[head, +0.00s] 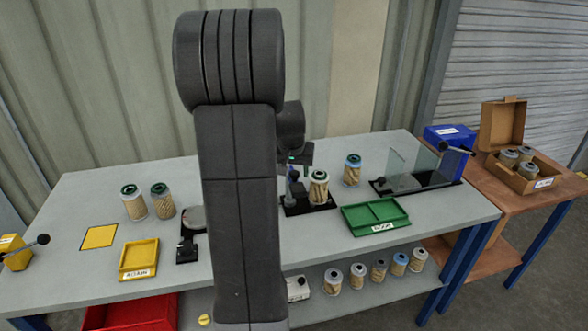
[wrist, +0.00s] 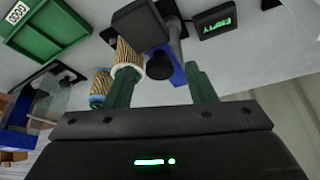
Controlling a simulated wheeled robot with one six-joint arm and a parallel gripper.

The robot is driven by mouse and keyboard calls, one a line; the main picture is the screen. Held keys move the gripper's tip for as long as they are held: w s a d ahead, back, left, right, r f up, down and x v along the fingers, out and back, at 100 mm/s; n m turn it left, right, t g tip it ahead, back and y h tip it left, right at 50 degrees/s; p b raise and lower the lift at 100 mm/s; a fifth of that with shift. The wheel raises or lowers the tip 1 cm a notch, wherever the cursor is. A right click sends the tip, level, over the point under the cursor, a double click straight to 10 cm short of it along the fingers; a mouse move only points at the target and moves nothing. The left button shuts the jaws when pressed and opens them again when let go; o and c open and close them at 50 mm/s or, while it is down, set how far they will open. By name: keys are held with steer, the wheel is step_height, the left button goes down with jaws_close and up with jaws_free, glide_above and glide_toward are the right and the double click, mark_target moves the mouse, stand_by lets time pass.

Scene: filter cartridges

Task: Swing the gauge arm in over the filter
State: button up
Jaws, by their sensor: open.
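The filter (head: 318,188), pleated and tan with a green-rimmed top, stands upright at a black fixture (head: 325,206) right of my arm. In the wrist view the filter (wrist: 128,58) shows a pale end ring beside my left finger. A blue part with a dark round knob (wrist: 159,66), likely the gauge arm, lies beside the filter; its exact extent is unclear. My gripper (wrist: 160,88) is open and empty, its green fingers on either side of the knob in the picture; I cannot tell contact. In the head view my gripper (head: 300,160) is partly hidden behind my arm.
A display (wrist: 217,26) reads EMPTY. A green tray (head: 375,215) is in front right. Two filters, a yellow tray (head: 138,260) and a black device (head: 187,250) are left.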

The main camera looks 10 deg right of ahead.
steer(key=shift+f, duration=0.15)
jaws_close()
steer(key=shift+d, duration=0.15)
steer(key=shift+w+d+n+g+y, duration=0.45)
steer(key=shift+w+d+n+y, duration=0.6)
steer(key=shift+n, duration=2)
steer(key=shift+w+d+n+g+y, duration=0.4)
steer(key=shift+w+d+n+y, duration=0.7)
steer(key=shift+n, duration=1.9)
steer(key=shift+w+d+n+g+y, duration=0.6)
steer(key=shift+w+d+n, duration=0.75)
steer(key=shift+n, duration=1.7)
steer(key=shift+a, duration=0.1)
steer(key=shift+y, duration=0.25)
